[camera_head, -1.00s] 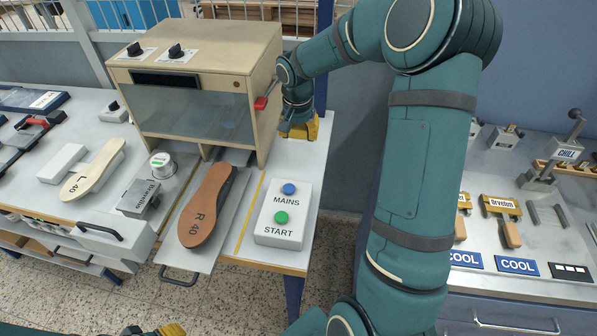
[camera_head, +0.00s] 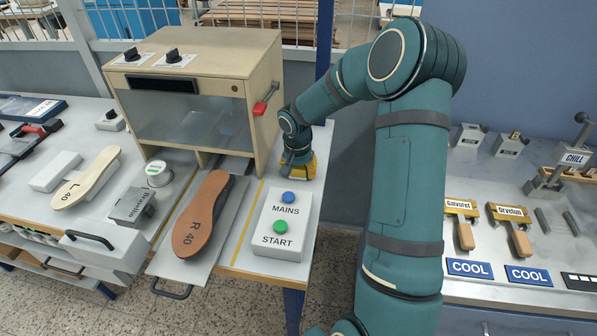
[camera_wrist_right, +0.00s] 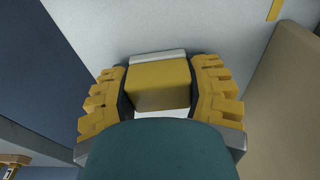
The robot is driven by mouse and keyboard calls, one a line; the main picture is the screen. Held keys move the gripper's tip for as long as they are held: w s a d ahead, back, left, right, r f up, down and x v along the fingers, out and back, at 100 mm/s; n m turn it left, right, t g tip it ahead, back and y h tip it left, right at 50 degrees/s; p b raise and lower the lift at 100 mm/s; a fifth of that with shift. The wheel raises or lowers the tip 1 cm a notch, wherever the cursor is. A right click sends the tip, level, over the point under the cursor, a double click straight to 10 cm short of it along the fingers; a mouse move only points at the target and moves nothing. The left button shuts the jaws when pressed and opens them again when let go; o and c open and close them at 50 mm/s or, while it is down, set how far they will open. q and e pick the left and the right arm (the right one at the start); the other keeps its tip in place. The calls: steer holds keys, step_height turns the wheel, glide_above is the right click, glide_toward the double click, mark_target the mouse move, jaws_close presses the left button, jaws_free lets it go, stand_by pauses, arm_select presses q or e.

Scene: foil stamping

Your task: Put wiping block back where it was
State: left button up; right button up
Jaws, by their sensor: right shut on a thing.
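My right gripper (camera_head: 298,170) is low over the white table, right of the beige machine and behind the button box. In the right wrist view its yellow fingers (camera_wrist_right: 160,95) are shut on the wiping block (camera_wrist_right: 158,84), a yellow block with a pale strip along its far edge. The white table top shows around it. I cannot tell whether the block touches the table. In the head view the gripper and arm hide the block. My left gripper is not in view.
The beige machine (camera_head: 205,65) with a red-handled lever (camera_head: 265,100) stands close left of the gripper. The MAINS and START button box (camera_head: 284,242) sits in front. A brown R 40 sole (camera_head: 202,215) lies on the pulled-out tray. A bench with COOL plates (camera_head: 470,268) is at right.

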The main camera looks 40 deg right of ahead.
mark_target(298, 169)
steer(key=shift+r, duration=0.1)
steer(key=shift+f, duration=0.2)
steer(key=o, duration=1.1)
steer(key=shift+r, duration=0.1)
steer(key=shift+r, duration=0.15)
steer(key=r, duration=0.4)
steer(key=r+p, duration=0.1)
steer(key=r, duration=0.3)
steer(key=s+a+r+p, duration=0.1)
steer(key=r, duration=0.3)
steer(key=shift+a, duration=0.1)
steer(key=shift+f, duration=0.15)
